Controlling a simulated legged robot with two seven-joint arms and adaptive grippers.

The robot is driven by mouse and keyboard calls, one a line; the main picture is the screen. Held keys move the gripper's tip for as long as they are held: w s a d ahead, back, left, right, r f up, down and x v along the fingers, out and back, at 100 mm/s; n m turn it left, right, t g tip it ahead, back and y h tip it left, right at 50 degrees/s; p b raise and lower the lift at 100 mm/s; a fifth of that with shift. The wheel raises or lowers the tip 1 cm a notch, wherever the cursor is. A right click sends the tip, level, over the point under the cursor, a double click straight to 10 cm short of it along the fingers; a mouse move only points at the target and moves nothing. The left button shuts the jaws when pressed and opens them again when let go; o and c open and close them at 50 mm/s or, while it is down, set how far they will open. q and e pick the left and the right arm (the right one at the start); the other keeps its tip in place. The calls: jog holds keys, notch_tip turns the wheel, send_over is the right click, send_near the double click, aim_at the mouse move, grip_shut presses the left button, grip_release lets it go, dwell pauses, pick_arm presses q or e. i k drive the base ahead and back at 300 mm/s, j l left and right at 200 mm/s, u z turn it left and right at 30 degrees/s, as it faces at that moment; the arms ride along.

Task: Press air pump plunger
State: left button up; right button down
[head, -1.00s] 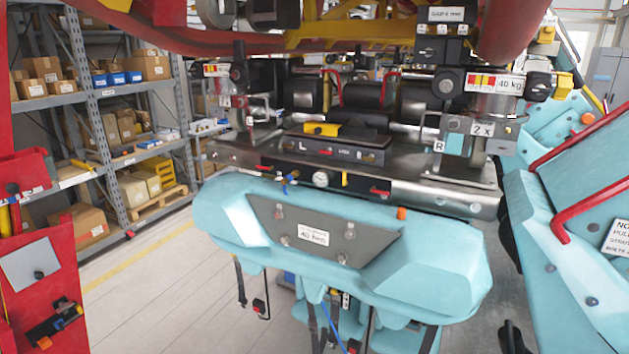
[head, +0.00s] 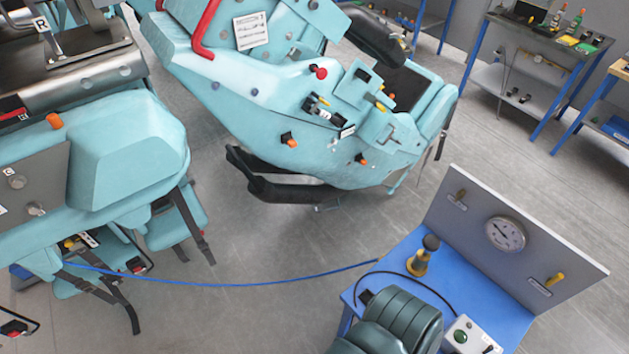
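A small yellow-and-black upright device (head: 422,256) with a dark knob on top stands on a blue bench (head: 406,256) at the lower right of the head view. It looks like the air pump with its plunger, but it is too small to be sure. Neither of my grippers is in view.
A dark green ribbed unit (head: 392,318) and a white box with a green button (head: 464,338) sit at the bench front. A grey panel with a round gauge (head: 505,234) stands behind. Teal train bodies (head: 270,110) fill the left and top. Grey floor is open between.

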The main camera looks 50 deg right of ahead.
aim_at(431, 242)
jog(key=k+j, duration=0.15)
jog(key=k, duration=0.3)
jog(key=z, duration=1.4)
